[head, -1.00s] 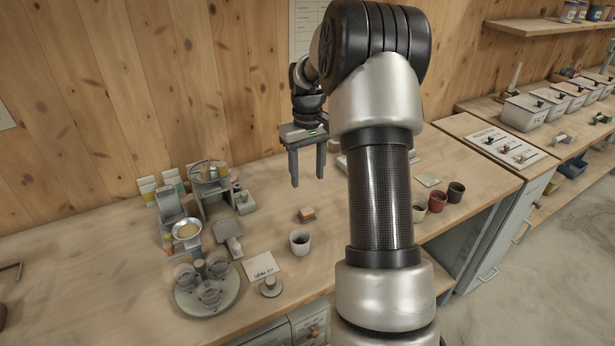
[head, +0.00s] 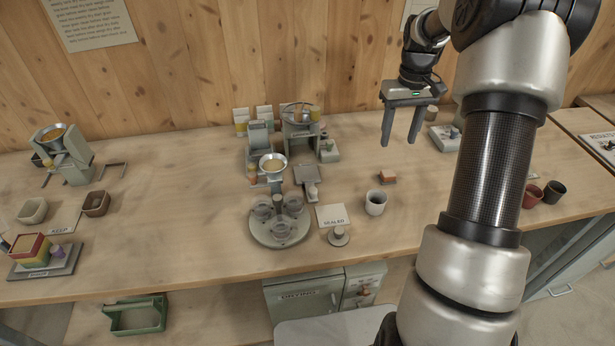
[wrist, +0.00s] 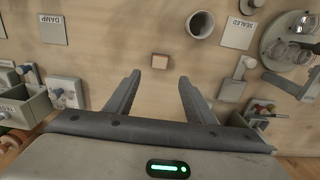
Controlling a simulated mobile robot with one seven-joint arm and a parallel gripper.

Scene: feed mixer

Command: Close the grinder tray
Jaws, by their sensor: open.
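No grinder is labelled. Another grey machine with a round top (head: 300,118) stands mid-bench, with a flat grey plate (head: 307,175) in front. My gripper (head: 399,143) is open and empty, pointing down above the bench, right of both machines. In the wrist view its fingers (wrist: 160,78) are apart with nothing between them.
A small orange-brown block (head: 387,177) and a white cup (head: 375,203) are on the bench near my gripper. A round carousel with glass jars (head: 280,226) stands at the front middle. Bowls (head: 33,211) and a coloured box (head: 30,250) are at left. Bare bench lies left of centre.

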